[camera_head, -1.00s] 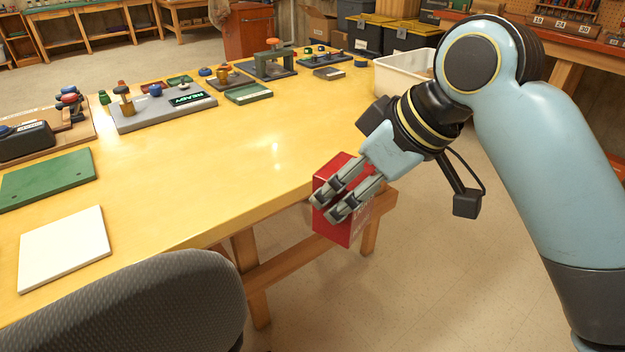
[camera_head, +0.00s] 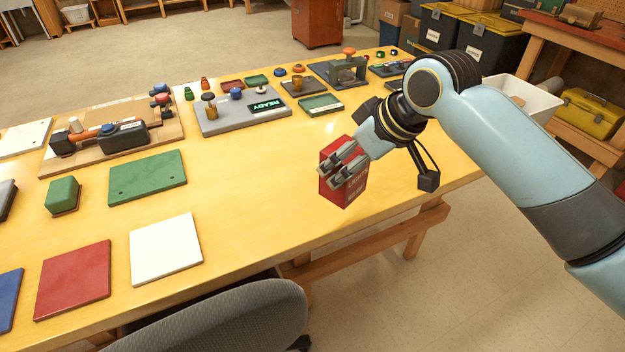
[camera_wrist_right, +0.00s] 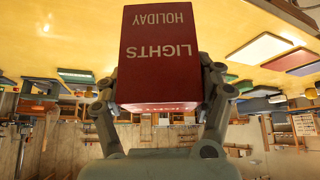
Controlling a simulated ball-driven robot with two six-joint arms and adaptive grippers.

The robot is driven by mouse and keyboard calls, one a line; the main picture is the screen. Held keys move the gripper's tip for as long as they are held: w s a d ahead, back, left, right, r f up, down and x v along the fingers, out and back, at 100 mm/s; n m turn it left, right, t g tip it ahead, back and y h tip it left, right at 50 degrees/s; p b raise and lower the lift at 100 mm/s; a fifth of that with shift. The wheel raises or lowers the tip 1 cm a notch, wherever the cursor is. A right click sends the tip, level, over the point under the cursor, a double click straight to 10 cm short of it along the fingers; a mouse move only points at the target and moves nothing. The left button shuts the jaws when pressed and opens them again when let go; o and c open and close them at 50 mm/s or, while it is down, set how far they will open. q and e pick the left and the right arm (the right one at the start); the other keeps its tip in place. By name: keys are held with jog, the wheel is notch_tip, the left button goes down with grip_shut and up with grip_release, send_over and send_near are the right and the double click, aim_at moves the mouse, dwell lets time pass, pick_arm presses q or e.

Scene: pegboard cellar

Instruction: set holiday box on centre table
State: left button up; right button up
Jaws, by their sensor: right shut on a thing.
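The holiday box (camera_head: 352,188) is a red box held in front of the near edge of the yellow centre table (camera_head: 268,178). In the right wrist view the box (camera_wrist_right: 160,50) shows upside-down white lettering reading HOLIDAY LIGHTS. My right gripper (camera_head: 340,176) is shut on the box, with a finger on each side of it in the wrist view. In the head view the box overlaps the table top near its right front part; whether it touches the top I cannot tell. My left gripper is not in view.
White (camera_head: 166,248), red (camera_head: 74,280) and green (camera_head: 147,177) flat panels lie on the table's left half. A grey READY device (camera_head: 240,112) stands farther back. A grey chair back (camera_head: 225,322) is at the front edge. The table top around the box looks clear.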

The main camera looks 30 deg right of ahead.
jog(key=shift+w+a+r+x, duration=0.1)
jog(key=shift+w+r+x, duration=0.15)
jog(key=shift+x, duration=1.7)
jog(key=shift+w+a+r+x, duration=0.1)
jog(key=shift+w+x, duration=0.2)
jog(key=shift+x, duration=1.65)
jog(key=shift+w+a+r+x, duration=0.1)
jog(key=shift+w+r+x, duration=0.15)
jog(key=shift+x, duration=1.65)
jog(key=shift+f, duration=0.15)
jog(key=o, duration=1.4)
jog(key=shift+c, duration=0.2)
jog(key=p+v, duration=0.1)
jog(key=v, duration=1.1)
